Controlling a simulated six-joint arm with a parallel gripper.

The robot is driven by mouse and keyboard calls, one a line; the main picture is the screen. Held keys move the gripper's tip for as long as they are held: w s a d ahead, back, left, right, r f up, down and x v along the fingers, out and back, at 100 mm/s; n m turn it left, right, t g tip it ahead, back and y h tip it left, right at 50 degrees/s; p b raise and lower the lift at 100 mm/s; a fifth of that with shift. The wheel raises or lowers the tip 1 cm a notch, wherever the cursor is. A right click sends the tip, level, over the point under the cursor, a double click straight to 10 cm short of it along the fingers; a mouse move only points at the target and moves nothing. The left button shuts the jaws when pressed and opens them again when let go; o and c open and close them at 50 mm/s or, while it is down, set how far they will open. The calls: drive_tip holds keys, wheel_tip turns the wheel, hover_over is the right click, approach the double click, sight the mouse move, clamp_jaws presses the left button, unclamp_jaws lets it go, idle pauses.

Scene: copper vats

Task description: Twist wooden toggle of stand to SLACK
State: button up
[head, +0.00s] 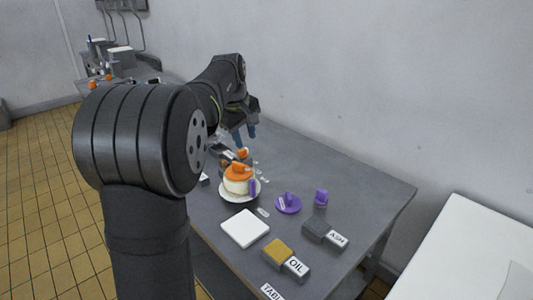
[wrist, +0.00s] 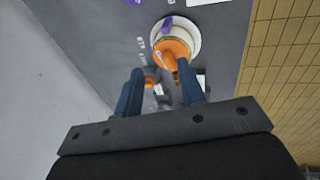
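My gripper (wrist: 161,82) is open, its two blue fingers well apart with nothing held between them. In the head view my gripper (head: 246,140) hangs over the table, just above a small dark fixture with an orange part (head: 243,153). The wrist view shows this orange part (wrist: 149,82) between the fingers, seemingly below them. The fixture may be the stand; it is partly hidden by my arm and fingers. I cannot make out a wooden toggle or its setting. Small pale labels (wrist: 141,41) lie beside it, too small to read.
Near the fixture, a white-and-orange round vessel (head: 237,183) with a purple handle sits on a white plate (head: 231,197). A purple lid-like disc (head: 288,205), a purple piece (head: 321,197), a white square (head: 245,229), and blocks marked OIL (head: 280,251) and ASH (head: 320,233) stand nearer. The table's wall side is clear.

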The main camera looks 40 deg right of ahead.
drive_tip(key=s+f, duration=0.2)
drive_tip(key=s, duration=0.6)
drive_tip(key=shift+s+d+g+y, duration=0.15)
drive_tip(key=shift+s+g+y, duration=0.15)
drive_tip(key=shift+s, duration=0.1)
drive_tip(key=shift+f, duration=0.1)
drive_tip(key=m+t+y, duration=0.3)
drive_tip(key=m+t, duration=0.1)
drive_tip(key=m, duration=3.1)
hover_over(224, 161)
drive_tip(key=s, duration=0.7)
drive_tip(key=x, duration=0.6)
drive_tip(key=d+x, duration=0.1)
drive_tip(key=x, duration=1.1)
drive_tip(key=shift+s+d+f, duration=0.1)
drive_tip(key=shift+d, duration=0.1)
clamp_jaws()
